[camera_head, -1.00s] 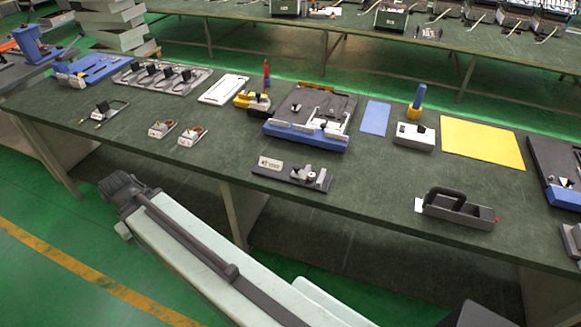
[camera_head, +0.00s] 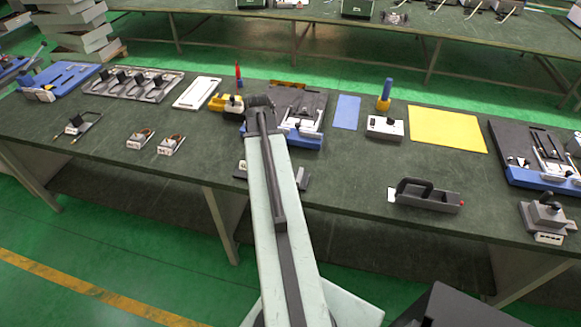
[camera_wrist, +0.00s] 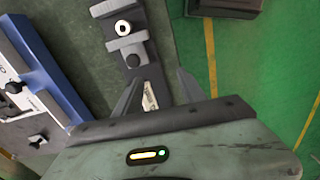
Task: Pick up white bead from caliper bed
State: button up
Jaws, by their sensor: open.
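The caliper bed (camera_wrist: 133,48) is a dark narrow plate with grey blocks, at the upper left of the wrist view. A pale label lies at the bed's near end, between my fingers in the picture. My gripper (camera_wrist: 160,88) is open, with its two dark fingers spread and nothing held. The bead lies ahead of the fingertips and to the left. In the head view the bed (camera_head: 303,178) is mostly hidden behind my arm; the bead cannot be made out there.
A blue-edged fixture (camera_head: 310,138) stands behind the bed; it also shows at left in the wrist view (camera_wrist: 42,75). A dark handled tray (camera_head: 428,197) lies to the right. Bare bench top lies between them. The bench's front edge is close to the bed.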

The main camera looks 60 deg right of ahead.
jog(key=s+d+r, duration=0.2)
jog(key=s+d, duration=0.4)
jog(key=s, duration=0.1)
jog(key=shift+n, duration=0.3)
jog(key=f+b, duration=0.2)
jog(key=f, duration=0.1)
jog(key=f+b, duration=0.5)
jog(key=shift+d+f+b, duration=0.25)
jog(key=shift+f+b, duration=0.05)
jog(key=shift+f, duration=0.1)
jog(key=shift+r, duration=0.2)
grip_shut()
